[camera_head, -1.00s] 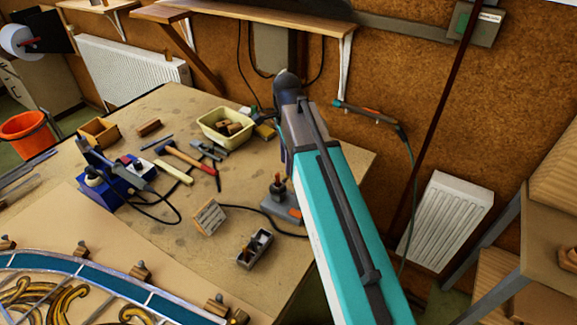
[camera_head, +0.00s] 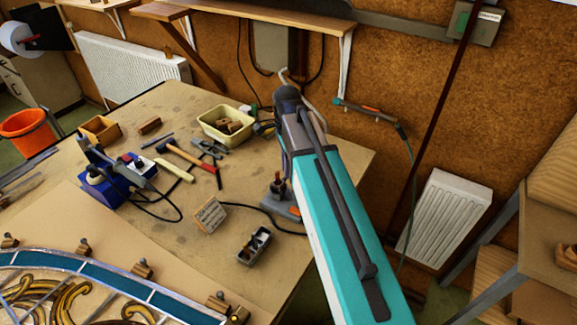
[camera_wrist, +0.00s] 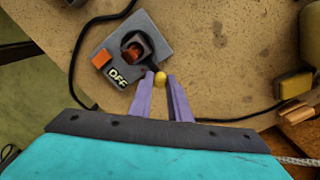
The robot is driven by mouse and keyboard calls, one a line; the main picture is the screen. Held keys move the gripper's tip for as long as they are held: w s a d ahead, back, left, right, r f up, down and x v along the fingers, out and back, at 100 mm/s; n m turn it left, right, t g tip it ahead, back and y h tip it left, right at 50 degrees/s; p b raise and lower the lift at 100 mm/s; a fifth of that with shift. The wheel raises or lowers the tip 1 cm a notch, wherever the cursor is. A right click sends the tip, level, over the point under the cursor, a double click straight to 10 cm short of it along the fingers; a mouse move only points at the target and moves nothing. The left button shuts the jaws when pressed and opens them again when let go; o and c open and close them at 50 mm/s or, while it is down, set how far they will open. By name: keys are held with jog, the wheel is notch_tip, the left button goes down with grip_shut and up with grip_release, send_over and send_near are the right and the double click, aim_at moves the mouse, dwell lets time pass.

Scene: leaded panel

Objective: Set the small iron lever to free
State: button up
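A grey switch box (camera_wrist: 112,52) lies on the bench, with an orange patch and a label reading OFF. A dark small lever (camera_wrist: 150,64) reaches from its raised housing to a yellow knob (camera_wrist: 160,79). My gripper (camera_wrist: 161,76) has its two purple fingers on either side of the knob, at the fingertips. I cannot tell whether they press on it. In the head view the grey box (camera_head: 280,206) shows beside my arm, which hides part of it. My fingers and the knob are hidden there.
A small grey tray (camera_head: 254,246) and a tilted slatted block (camera_head: 210,215) lie nearby. A black cable (camera_wrist: 82,50) runs past the box. A cream tub (camera_head: 228,124), hammer (camera_head: 195,160) and blue soldering station (camera_head: 108,188) stand farther left. The bench edge is close.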

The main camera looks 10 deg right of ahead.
jog(key=shift+d, duration=0.1)
grip_shut()
jog(key=shift+w+a+n, duration=0.25)
jog(key=shift+a+n, duration=0.2)
jog(key=shift+n, duration=0.35)
jog(key=a+n, duration=0.6)
jog(key=n, duration=0.7)
jog(key=shift+a, duration=0.15)
jog(key=shift+a+n, duration=0.1)
jog(key=shift+n, duration=0.2)
